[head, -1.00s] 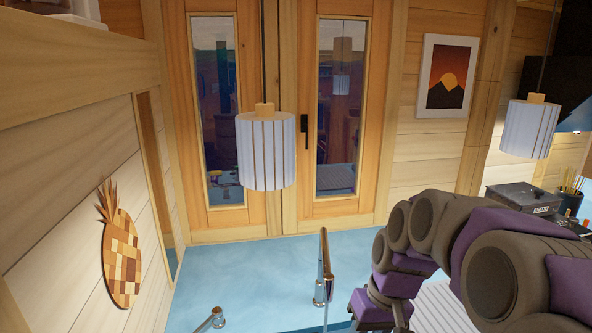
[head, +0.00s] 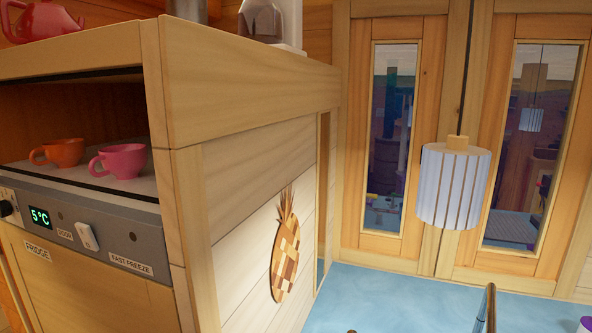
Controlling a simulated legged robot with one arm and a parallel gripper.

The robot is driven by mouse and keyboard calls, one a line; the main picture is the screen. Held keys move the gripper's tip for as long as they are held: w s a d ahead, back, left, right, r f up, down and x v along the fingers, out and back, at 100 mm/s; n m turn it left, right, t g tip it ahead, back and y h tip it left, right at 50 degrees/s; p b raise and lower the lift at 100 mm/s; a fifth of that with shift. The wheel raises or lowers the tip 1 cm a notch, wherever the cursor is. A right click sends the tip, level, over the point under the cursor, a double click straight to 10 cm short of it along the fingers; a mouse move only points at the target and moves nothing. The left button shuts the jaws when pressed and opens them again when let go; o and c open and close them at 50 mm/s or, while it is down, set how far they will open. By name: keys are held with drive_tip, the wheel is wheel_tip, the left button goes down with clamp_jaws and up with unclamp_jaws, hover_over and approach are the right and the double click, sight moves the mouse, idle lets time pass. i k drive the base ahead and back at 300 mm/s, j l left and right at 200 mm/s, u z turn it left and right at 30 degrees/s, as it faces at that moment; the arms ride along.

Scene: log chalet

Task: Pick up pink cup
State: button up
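The pink cup (head: 119,160) stands upright at the left in the head view, on a grey shelf (head: 72,180) above the fridge panel. Its handle points left, toward an orange cup (head: 58,152) standing close beside it. The cup is near the shelf's front edge, left of the wooden corner post. My gripper is out of the picture, so its state and its distance from the cup cannot be seen.
The fridge panel (head: 85,235) is below. A pendant lamp (head: 453,185) hangs at the right. A faucet (head: 487,308) shows at the lower right.

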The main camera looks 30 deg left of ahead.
sight(125, 162)
drive_tip(key=k+j, duration=0.8)
drive_tip(key=k, duration=0.15)
